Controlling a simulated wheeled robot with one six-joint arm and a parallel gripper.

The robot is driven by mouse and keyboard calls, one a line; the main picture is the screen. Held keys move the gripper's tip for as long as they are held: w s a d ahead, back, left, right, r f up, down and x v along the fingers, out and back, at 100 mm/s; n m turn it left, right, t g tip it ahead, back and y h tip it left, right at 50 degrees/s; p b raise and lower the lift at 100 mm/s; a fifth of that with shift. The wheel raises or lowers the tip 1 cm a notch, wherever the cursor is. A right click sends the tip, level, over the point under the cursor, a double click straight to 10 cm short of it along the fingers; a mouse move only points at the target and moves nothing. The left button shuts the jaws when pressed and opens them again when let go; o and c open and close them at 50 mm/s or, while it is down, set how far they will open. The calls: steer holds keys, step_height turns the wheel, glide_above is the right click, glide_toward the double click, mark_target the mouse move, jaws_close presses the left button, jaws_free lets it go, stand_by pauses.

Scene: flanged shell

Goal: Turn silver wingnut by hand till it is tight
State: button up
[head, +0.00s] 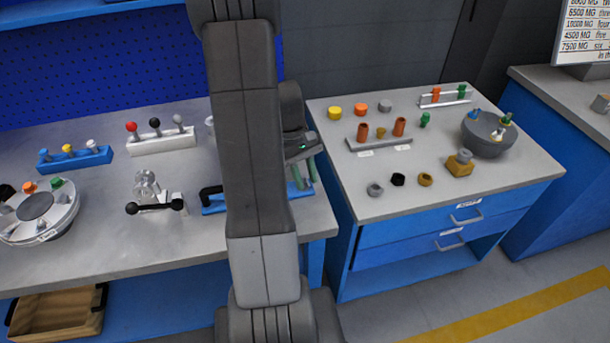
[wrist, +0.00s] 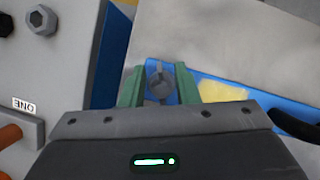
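The silver wingnut (wrist: 160,80) shows in the wrist view as a round grey piece with a raised wing, over a blue base (wrist: 238,107). My gripper (wrist: 159,82) has two green fingers, one on each side of the wingnut. The fingers stand apart and blue shows between them; I see no clear contact. In the head view my gripper (head: 302,174) points down over the right end of the blue base (head: 214,208), near the bench's right edge. The wingnut cannot be made out there, behind the gripper and arm.
A black handle (head: 210,191) rises from the blue base. A black-knobbed crank (head: 155,207) stands to the left, with a white knob rack (head: 162,142) behind. Across a narrow gap is a cart (head: 455,197) with nuts, orange cylinders and a grey bowl (head: 488,140).

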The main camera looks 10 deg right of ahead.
jaws_close()
steer(key=shift+m, duration=0.4)
steer(key=m+y+p, duration=0.1)
steer(key=m, duration=0.1)
steer(key=shift+a+r+m+y, duration=0.1)
steer(key=shift+a+m+y, duration=0.05)
steer(key=shift+m+y, duration=0.2)
steer(key=m, duration=0.2)
steer(key=m+y, duration=0.1)
steer(key=m, duration=0.1)
steer(key=shift+a+m+y+p, duration=0.2)
steer(key=shift+m+y+p, duration=0.05)
steer(key=shift+m+p, duration=0.1)
steer(key=m+y, duration=0.1)
steer(key=m, duration=0.1)
steer(key=m+t, duration=0.1)
steer(key=m, duration=0.2)
steer(key=shift+w+a+y+p, duration=0.2)
steer(key=shift+y+p, duration=0.1)
steer(key=shift+y, duration=0.1)
steer(key=m+t, duration=0.1)
steer(key=m, duration=0.2)
steer(key=m+t+y, duration=0.1)
steer(key=m, duration=0.2)
steer(key=shift+w+a+p, duration=0.15)
steer(key=shift+p, duration=0.15)
jaws_free()
